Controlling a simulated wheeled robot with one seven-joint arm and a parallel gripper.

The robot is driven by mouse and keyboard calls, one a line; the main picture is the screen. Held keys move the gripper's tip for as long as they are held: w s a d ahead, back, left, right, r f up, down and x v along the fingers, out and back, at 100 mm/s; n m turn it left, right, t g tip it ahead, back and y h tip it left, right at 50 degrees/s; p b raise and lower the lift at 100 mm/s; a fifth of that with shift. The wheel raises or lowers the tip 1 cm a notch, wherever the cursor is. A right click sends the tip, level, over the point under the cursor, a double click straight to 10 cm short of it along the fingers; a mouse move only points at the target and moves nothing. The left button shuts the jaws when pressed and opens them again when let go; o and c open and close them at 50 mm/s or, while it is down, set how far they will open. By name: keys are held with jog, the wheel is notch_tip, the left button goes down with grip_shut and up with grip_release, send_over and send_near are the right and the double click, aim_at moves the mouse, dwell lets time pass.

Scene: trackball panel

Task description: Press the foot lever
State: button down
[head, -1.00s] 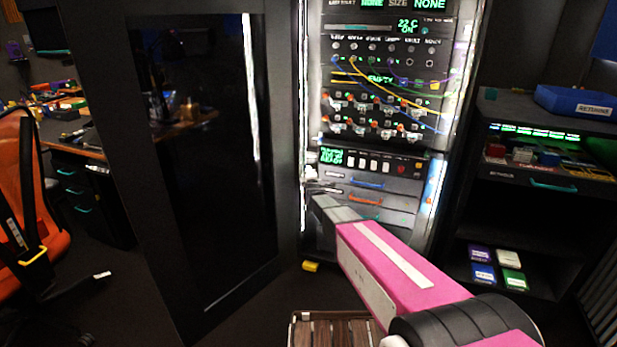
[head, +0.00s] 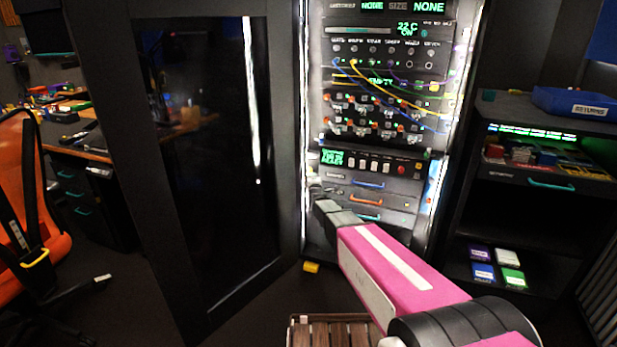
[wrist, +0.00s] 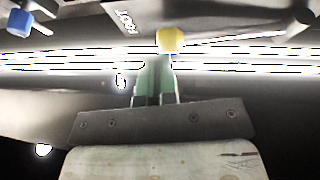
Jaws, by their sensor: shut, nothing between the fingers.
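A small yellow block (head: 310,267), which looks like the foot lever, sits low at the cabinet's left front corner in the head view. My gripper (head: 318,192) is at the end of the pink arm, in front of the cabinet's drawers and well above that block in the picture. In the wrist view its green fingers (wrist: 154,70) are together with nothing between them. A yellow knob (wrist: 170,40) shows just beyond the fingertips there; I cannot tell whether it is the same yellow part or whether the fingers touch it.
The dark cabinet door (head: 210,170) stands open at left. The lit rack cabinet (head: 385,150) has drawers below its panels. A shelf unit (head: 545,205) stands at right. A slatted wooden crate (head: 300,336) is in front. A blue knob (wrist: 18,22) shows in the wrist view.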

jog(key=s+d, duration=0.1)
jog(key=s, duration=1)
jog(key=shift+f, duration=0.35)
jog(key=s+d+f+m+g+h, duration=0.1)
jog(key=s+d+f+m+g, duration=0.2)
jog(key=s+d+m+g, duration=0.25)
jog(key=s+d+f+m+g, duration=0.4)
jog(key=s+m+g, duration=0.1)
jog(key=s, duration=0.2)
jog(key=s+d+m+g, duration=0.3)
jog(key=s+m+g, duration=0.1)
jog(key=s, duration=0.5)
jog(key=s+d+m+g+h, duration=0.1)
jog(key=s+d+m+g, duration=0.2)
jog(key=s, duration=0.6)
jog(key=m+g, duration=0.2)
jog(key=shift+s+r+m, duration=0.2)
jog(key=shift+r+m, duration=0.1)
jog(key=shift+m, duration=0.05)
jog(key=c, duration=1.8)
grip_release()
